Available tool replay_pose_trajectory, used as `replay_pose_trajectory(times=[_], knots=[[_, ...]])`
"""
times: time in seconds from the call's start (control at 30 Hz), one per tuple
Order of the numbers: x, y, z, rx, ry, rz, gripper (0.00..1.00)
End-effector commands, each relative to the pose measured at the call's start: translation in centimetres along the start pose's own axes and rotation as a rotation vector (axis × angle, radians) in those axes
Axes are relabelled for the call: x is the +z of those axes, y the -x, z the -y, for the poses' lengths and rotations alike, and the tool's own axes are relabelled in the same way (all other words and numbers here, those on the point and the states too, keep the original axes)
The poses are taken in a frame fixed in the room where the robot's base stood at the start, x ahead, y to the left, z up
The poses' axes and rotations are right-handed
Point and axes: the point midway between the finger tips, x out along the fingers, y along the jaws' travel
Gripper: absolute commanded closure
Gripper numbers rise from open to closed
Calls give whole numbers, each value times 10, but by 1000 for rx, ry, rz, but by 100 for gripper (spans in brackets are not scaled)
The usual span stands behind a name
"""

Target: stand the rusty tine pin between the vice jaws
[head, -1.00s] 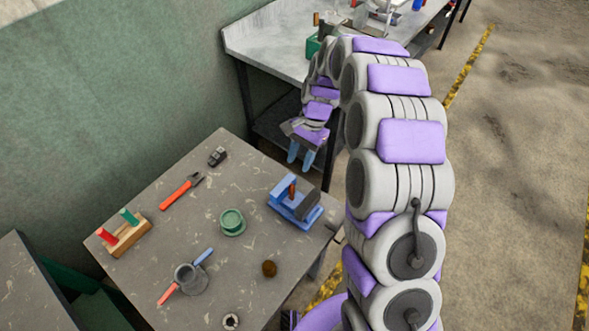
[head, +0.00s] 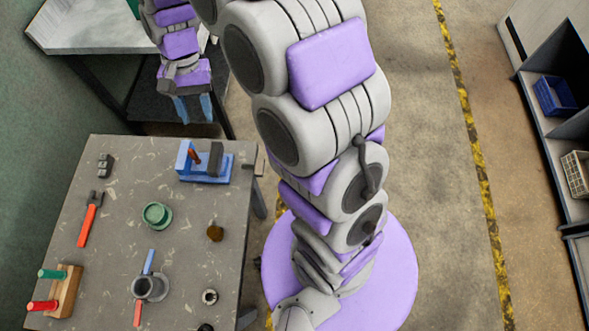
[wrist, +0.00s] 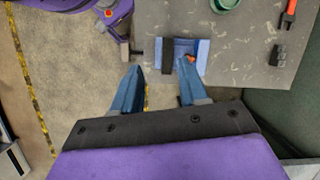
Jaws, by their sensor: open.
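The blue vice (head: 222,175) with a dark grey jaw block stands at the far right corner of the workbench. A rusty brown-red pin (head: 195,158) shows at the vice, leaning a little, apparently between the blue jaw and the dark block. How deep it sits I cannot tell. My gripper (head: 194,108) hangs beyond the vice, its two blue fingers apart and empty. In the wrist view the vice (wrist: 203,46) lies ahead of the open gripper (wrist: 156,72), and the pin (wrist: 192,59) shows as an orange-red spot by the right fingertip, partly hidden.
On the workbench (head: 115,175) are a green cup (head: 156,214), red-handled pliers (head: 88,222), a grey pot (head: 148,288), a brown lump (head: 215,232), a ring (head: 210,296) and a wooden block with pegs (head: 66,292). Another table (head: 85,30) stands behind.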

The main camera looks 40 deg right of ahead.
Motion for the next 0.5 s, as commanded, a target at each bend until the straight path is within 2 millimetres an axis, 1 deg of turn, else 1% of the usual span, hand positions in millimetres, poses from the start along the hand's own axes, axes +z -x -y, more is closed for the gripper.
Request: replay_pose_trajectory(times=[0.03,0.23,0.4,0.5], knots=[[14,7,-10,4,26,-15,57],[67,17,-52,38,138,-51,57],[109,18,-90,69,224,-83,57],[134,14,-112,90,272,-100,57]])
